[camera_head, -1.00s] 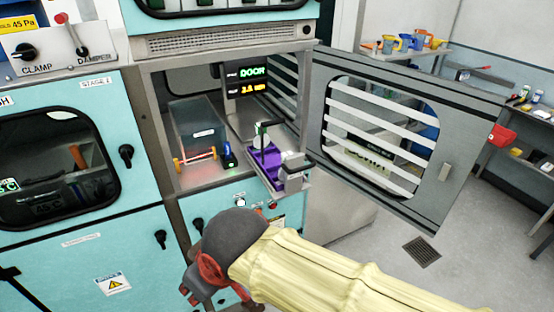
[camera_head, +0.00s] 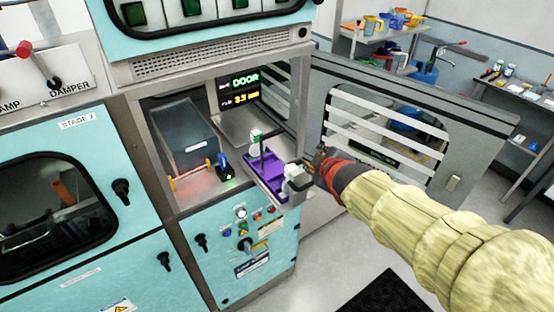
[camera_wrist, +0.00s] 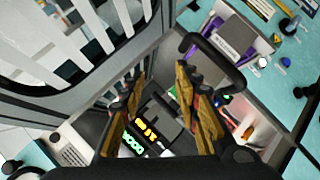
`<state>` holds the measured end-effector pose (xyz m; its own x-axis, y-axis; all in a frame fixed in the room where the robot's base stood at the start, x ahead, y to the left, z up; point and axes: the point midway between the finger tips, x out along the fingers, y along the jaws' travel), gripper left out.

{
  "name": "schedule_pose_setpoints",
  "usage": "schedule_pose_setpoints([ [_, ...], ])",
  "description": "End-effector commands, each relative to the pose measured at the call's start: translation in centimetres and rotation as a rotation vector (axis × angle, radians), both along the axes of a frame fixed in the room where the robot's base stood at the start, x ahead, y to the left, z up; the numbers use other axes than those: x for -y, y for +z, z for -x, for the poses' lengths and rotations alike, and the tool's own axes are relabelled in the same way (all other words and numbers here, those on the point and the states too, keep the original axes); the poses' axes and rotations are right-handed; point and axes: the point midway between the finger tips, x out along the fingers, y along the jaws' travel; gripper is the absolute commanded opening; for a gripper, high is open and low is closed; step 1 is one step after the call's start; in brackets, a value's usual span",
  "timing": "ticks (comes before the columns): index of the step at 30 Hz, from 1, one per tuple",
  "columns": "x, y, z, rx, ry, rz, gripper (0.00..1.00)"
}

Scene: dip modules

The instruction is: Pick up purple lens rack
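The purple lens rack (camera_head: 251,186) sits on the right side of the open compartment, at its front edge. A dark upright handle stands on it, and a pale grey block (camera_head: 297,178) is at its front end. In the wrist view the purple rack (camera_wrist: 236,36) is at the upper right, with a black handle loop near the right finger. My gripper (camera_head: 319,160) is just right of the rack's front end. Its two fingers (camera_wrist: 160,74) are spread apart with nothing seen between them. Whether a finger touches the handle cannot be told.
The barred door (camera_head: 395,135) stands open to the right, close behind my arm. A dark box (camera_head: 185,135) with an orange-red rod and a blue piece (camera_head: 224,165) fills the compartment's left side. A lit display (camera_head: 240,88) is at the back.

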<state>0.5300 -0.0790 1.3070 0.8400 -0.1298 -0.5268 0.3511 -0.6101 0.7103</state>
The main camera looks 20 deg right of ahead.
Motion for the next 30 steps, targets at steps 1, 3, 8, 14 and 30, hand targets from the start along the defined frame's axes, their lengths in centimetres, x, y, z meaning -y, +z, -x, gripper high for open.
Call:
schedule_pose_setpoints([
  [1, 0.2, 0.2, -2.0, 0.027, 0.073, 0.072, 0.32],
  [3, -0.2, 0.3, -4.6, 0.086, 0.193, 0.181, 0.32],
  [8, -2.1, -0.2, -8.1, 0.224, 0.441, 0.376, 0.32],
  [14, -4.4, -1.0, -9.1, 0.357, 0.623, 0.496, 0.32],
  [30, -6.8, -1.5, -13.5, 0.398, 0.671, 0.523, 0.32],
])
